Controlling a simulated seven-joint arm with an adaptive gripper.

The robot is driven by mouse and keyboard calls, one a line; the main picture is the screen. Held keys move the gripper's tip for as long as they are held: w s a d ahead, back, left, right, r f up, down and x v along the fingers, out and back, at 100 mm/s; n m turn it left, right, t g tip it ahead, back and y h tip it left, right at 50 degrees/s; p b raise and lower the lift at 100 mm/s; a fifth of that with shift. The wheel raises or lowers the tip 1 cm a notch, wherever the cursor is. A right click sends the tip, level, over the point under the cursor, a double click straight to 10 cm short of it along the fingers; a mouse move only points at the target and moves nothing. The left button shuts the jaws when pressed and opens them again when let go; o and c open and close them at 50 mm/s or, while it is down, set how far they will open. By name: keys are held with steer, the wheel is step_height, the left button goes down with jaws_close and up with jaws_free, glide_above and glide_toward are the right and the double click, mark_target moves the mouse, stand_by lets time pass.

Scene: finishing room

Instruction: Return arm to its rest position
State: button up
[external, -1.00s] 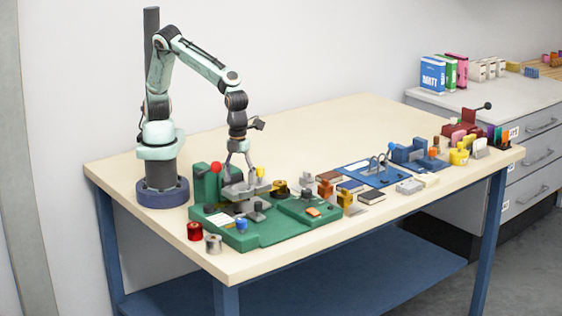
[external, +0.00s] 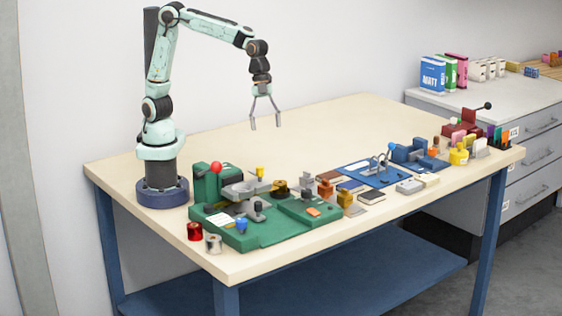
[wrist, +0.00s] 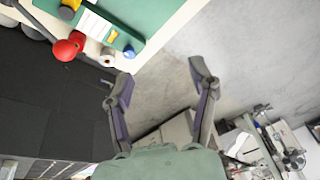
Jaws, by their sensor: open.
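My gripper (external: 266,126) hangs open and empty in the air, fingers pointing down, high above the table (external: 305,130) and behind the green station. The wrist view shows the two fingers of my gripper (wrist: 161,80) spread apart with nothing between them. My arm is bent upward at the elbow, with the wrist stretched out to the right of the base.
A green station (external: 270,236) with a red ball knob (external: 216,167) stands below, near the front left. The red knob also shows in the wrist view (wrist: 66,49). A blue mat (external: 372,174) with fixtures lies to the right. The table's back middle is clear.

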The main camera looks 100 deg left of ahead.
steer(key=s+a+r+n+t+y, duration=0.1)
steer(key=s+a+r+n, duration=0.2)
steer(key=s+a+n, duration=0.65)
steer(key=s+a+f+n+g+y, duration=0.1)
steer(key=s+a+f+n, duration=0.1)
steer(key=s, duration=0.3)
steer(key=s+a+f+n+g+y, duration=0.1)
steer(key=s+a+f+n, duration=0.2)
steer(key=s+n, duration=0.2)
steer(key=shift+s+f+g+y, duration=0.3)
steer(key=shift+s+g, duration=0.1)
steer(key=shift+s, duration=0.3)
steer(key=shift+o, duration=0.2)
stand_by(1.0)
